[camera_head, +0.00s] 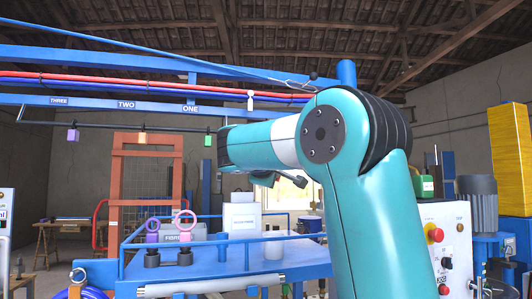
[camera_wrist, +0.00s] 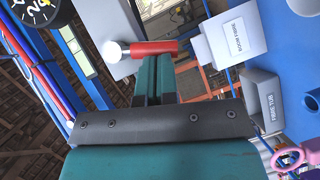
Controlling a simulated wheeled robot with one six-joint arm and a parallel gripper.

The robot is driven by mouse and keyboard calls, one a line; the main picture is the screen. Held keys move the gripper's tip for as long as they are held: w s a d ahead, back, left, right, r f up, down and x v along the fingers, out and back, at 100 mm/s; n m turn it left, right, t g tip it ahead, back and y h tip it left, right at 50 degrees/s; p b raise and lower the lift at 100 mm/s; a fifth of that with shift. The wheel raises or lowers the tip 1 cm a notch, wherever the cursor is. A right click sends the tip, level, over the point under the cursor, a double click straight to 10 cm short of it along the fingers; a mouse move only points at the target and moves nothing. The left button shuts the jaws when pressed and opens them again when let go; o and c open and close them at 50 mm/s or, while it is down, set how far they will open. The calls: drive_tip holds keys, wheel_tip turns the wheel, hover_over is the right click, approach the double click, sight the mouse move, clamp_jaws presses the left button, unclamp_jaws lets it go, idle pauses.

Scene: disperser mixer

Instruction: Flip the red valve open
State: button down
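The red valve handle (camera_wrist: 155,48) is a short red cylinder with a round white knob (camera_wrist: 111,50) at its left end, in the upper middle of the wrist view. It lies nearly level in that picture, in front of a light grey panel (camera_wrist: 102,22). My gripper (camera_wrist: 154,66) points at it from below, its two teal fingers close together with little gap between them. The fingertips are right beside the handle; I cannot tell whether they touch it. I cannot make out the valve in the head view, where my teal arm covers much of the middle.
A round gauge (camera_wrist: 38,10) is at the wrist view's upper left, near red and blue pipes. A white box (camera_wrist: 232,42) and a grey fibre tub (camera_wrist: 264,98) are at right. In the head view, a blue table (camera_head: 215,262) holds rings and cups; a control box (camera_head: 447,240) stands right.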

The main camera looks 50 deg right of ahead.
drive_tip(key=shift+s+d+f+n+t+h+b, duration=0.25)
drive_tip(key=shift+n+h+b, duration=0.2)
drive_tip(key=shift+n, duration=0.25)
drive_tip(key=shift+s+d+f+n+t+h+b, duration=0.15)
drive_tip(key=shift+d+f+n+h+b, duration=0.25)
drive_tip(key=shift+n, duration=0.3)
drive_tip(key=shift+a+r, duration=0.1)
drive_tip(key=shift+w, duration=0.1)
